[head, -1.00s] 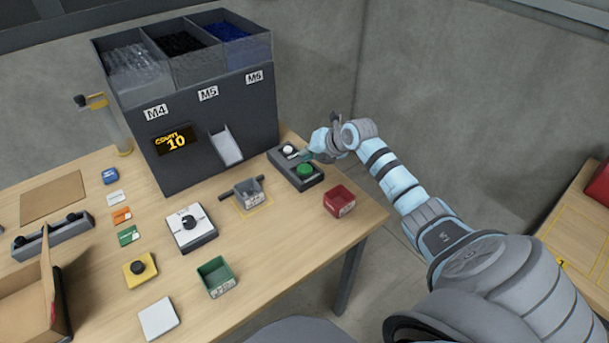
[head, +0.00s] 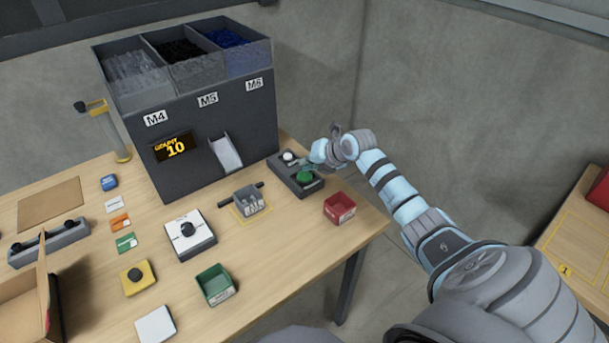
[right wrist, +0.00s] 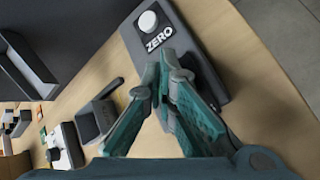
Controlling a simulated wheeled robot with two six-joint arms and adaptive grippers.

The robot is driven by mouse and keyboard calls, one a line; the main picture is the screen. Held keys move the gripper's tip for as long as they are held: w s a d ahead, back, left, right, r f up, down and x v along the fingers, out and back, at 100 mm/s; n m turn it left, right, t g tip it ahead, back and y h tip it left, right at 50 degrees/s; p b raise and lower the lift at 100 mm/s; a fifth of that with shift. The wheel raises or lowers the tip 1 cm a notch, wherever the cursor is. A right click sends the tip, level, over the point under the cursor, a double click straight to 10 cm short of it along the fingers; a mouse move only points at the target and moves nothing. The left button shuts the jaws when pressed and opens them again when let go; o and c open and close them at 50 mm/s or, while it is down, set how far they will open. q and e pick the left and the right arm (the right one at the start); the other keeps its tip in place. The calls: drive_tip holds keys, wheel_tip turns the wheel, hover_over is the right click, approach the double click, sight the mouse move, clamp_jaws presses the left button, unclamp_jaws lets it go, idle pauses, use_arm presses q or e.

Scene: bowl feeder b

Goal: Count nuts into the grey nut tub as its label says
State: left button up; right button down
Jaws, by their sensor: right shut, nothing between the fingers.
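The grey nut tub (head: 250,200) stands inside a yellow outline in front of the feeder; its label is too small to read. It shows at the left in the right wrist view (right wrist: 97,118). The dark bowl feeder (head: 225,115) has a chute (head: 226,154), and its display (head: 175,147) reads COUNT 10. The button box (head: 318,186) carries a white button (head: 288,156), marked ZERO in the wrist view, and a green button (head: 305,177). My right gripper (head: 304,165) is shut and empty just above this box, between the buttons; its fingers (right wrist: 163,78) hide the green button in the wrist view. My left gripper is not in view.
A red tub (head: 339,208) stands near the table's right edge, a green tub (head: 215,285) at the front. A dial box (head: 190,236) and a yellow box with a black knob (head: 138,277) stand left. Bins M4, M5 and M6 top the feeder. A cardboard box (head: 25,300) is front left.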

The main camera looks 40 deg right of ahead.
sight(307, 174)
drive_tip(key=shift+f, duration=0.15)
idle(0.4)
drive_tip(key=shift+f, duration=0.3)
drive_tip(key=shift+f+b, duration=0.45)
idle(0.6)
drive_tip(key=shift+r, duration=0.15)
drive_tip(key=shift+r+p, duration=0.75)
drive_tip(key=shift+p, duration=0.2)
drive_tip(key=shift+r, duration=0.1)
wheel_tip(307, 174, up, 5)
drive_tip(key=p, duration=0.5)
